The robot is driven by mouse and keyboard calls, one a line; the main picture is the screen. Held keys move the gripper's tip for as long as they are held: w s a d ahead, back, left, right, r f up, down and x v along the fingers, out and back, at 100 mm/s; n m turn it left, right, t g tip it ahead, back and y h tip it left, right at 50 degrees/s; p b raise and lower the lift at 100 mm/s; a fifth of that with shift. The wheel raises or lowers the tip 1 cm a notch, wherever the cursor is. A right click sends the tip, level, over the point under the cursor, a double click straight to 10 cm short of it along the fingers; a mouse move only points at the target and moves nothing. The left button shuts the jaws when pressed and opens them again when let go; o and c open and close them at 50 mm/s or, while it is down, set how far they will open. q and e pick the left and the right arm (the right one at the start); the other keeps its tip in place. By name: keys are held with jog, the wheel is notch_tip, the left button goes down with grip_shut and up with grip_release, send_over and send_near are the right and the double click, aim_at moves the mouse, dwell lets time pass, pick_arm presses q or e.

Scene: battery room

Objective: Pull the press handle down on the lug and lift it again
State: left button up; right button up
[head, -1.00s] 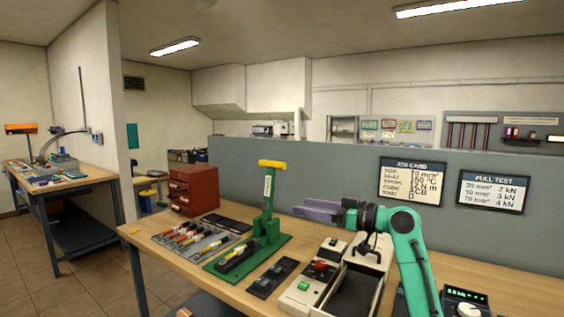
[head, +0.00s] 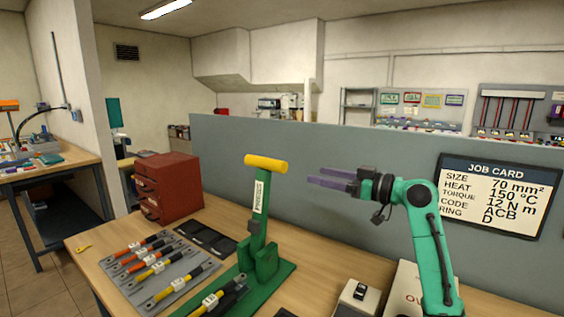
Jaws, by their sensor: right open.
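The green press (head: 262,256) stands on a green base plate on the wooden bench. Its lever is upright, and the yellow handle (head: 266,164) lies across the top. A cable with a dark end (head: 226,296) lies at the press's foot; the lug itself I cannot make out clearly. My right gripper (head: 330,179) is open and empty, its purple fingers pointing left. In the picture it is to the right of the yellow handle and slightly lower, apart from it. My left gripper is out of view.
A red drawer cabinet (head: 168,187) stands behind a grey tray (head: 160,278) of several cables, left of the press. A black mat (head: 206,239) lies between. A grey partition (head: 330,150) runs behind the bench and carries a job card (head: 498,196). A switch box (head: 357,297) stands at the front.

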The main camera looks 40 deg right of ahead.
aim_at(279, 166)
jog(key=p+x, duration=0.1)
jog(key=x, duration=0.1)
jog(key=r+p+x, duration=0.1)
jog(key=p+x, duration=0.1)
jog(key=x, duration=0.1)
jog(key=a+p+x, duration=0.1)
jog(key=x, duration=0.2)
jog(key=shift+s+a+r, duration=0.1)
jog(key=shift+a+r, duration=0.05)
jog(key=shift+r, duration=0.1)
jog(key=x, duration=0.1)
jog(key=p+x, duration=0.2)
jog(key=x, duration=0.1)
jog(key=shift+d+f, duration=0.3)
jog(key=shift+w+a, duration=0.2)
jog(key=shift+w, duration=0.15)
jog(key=shift+w+a, duration=0.1)
jog(key=shift+a, duration=0.1)
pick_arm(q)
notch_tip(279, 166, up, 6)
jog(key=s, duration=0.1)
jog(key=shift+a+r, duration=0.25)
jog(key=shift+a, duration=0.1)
pick_arm(e)
jog(key=shift+f, duration=0.15)
